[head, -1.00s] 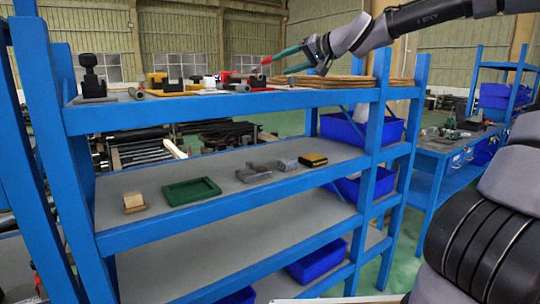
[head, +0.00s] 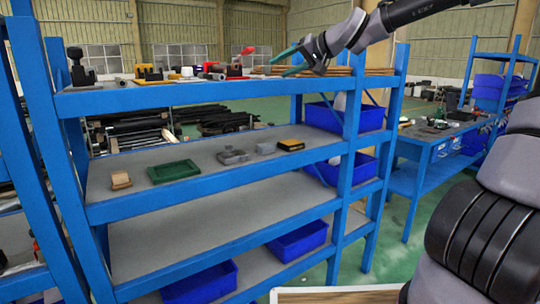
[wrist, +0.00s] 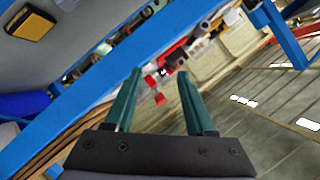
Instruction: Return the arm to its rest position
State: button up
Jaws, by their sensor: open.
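My gripper (head: 286,63) is at the height of the top shelf, in front of its right part, with its green fingers pointing left in the head view. In the wrist view its two green fingers (wrist: 164,88) stand wide apart with nothing between them. Beyond the fingertips, red and grey items (wrist: 178,58) on the shelf show in the wrist view. My grey arm reaches in from the upper right of the head view.
A blue shelf rack (head: 230,94) holds small tools on top. The shelf below has a green tray (head: 174,171), a wooden block (head: 121,180) and a black-yellow box (head: 291,145). Blue bins (head: 345,117) stand at right. A blue workbench (head: 425,150) is farther right, with open green floor between.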

jog(key=s+d+f+g+h, duration=0.2)
jog(key=s+f+h, duration=0.1)
jog(key=f, duration=0.5)
jog(key=s+d+f+g+h, duration=0.1)
jog(key=s+f+h, duration=0.3)
jog(key=f, duration=0.4)
jog(key=s+d+r+m, duration=0.1)
jog(key=s+d+r, duration=0.2)
jog(key=s+d, duration=0.3)
jog(key=s+d+r+m+t+h, duration=0.1)
jog(key=s+d+r+m, duration=0.1)
jog(key=s+d, duration=0.3)
jog(key=s+d+r+m, duration=0.2)
jog(key=s+d+r, duration=0.3)
jog(key=s, duration=0.4)
jog(key=shift+s+d+h, duration=0.3)
jog(key=shift+s+d, duration=0.05)
jog(key=shift+d, duration=0.5)
jog(key=shift+r+t, duration=0.1)
jog(key=shift+t, duration=0.2)
